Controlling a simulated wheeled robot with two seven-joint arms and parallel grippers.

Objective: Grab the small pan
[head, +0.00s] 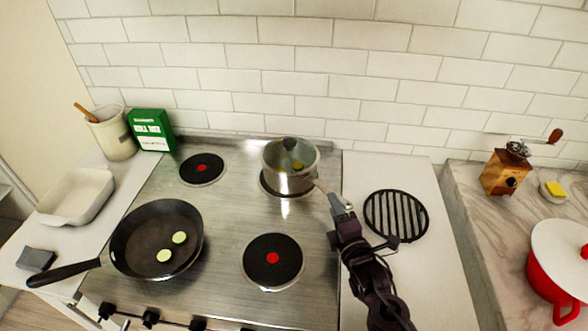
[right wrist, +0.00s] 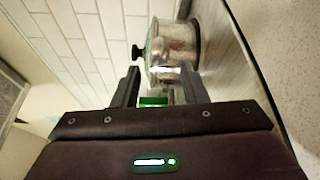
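The small pan (head: 290,176) is a steel saucepan with a glass lid and dark knob. It stands on the back right burner, with its handle pointing toward the front right. My right gripper (head: 336,200) is at the outer end of this handle. In the right wrist view, the gripper (right wrist: 160,84) has its two fingers apart, with the small pan (right wrist: 176,50) just beyond them. The handle appears to lie between the fingers, but I cannot tell whether they touch it. My left gripper is not in view.
A large black frying pan (head: 136,238) with green slices sits on the left of the stove. The front right burner (head: 272,260) is bare. A round black grate (head: 396,214) lies right of my right gripper. A green box (head: 152,130) and crock (head: 112,137) stand back left.

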